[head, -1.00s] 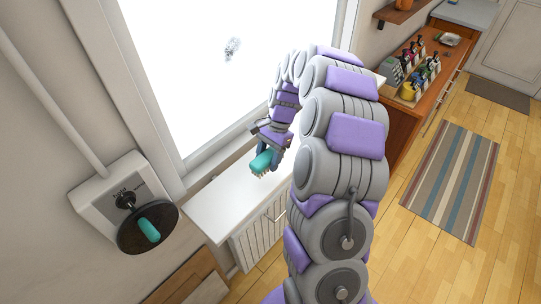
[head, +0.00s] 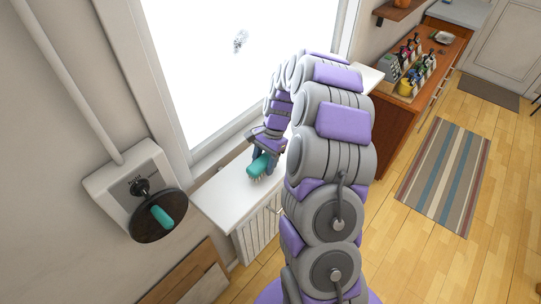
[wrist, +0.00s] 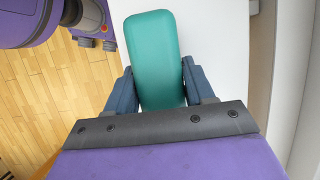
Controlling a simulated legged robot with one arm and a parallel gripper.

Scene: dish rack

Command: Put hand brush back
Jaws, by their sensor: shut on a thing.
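The hand brush (head: 259,165) has a teal back and pale bristles facing down. My gripper (head: 264,158) is shut on it and holds it over the white window sill (head: 222,204); I cannot tell whether the bristles touch the sill. In the wrist view the teal back of the brush (wrist: 154,55) sits between the two dark blue fingers of my gripper (wrist: 161,88). Its bristles are hidden there.
A white wall box with a dark round disc (head: 150,228) and a teal handle (head: 162,215) is at the left. A wooden counter (head: 402,104) with bottles stands at the back right. A striped rug (head: 447,175) lies on the open wooden floor.

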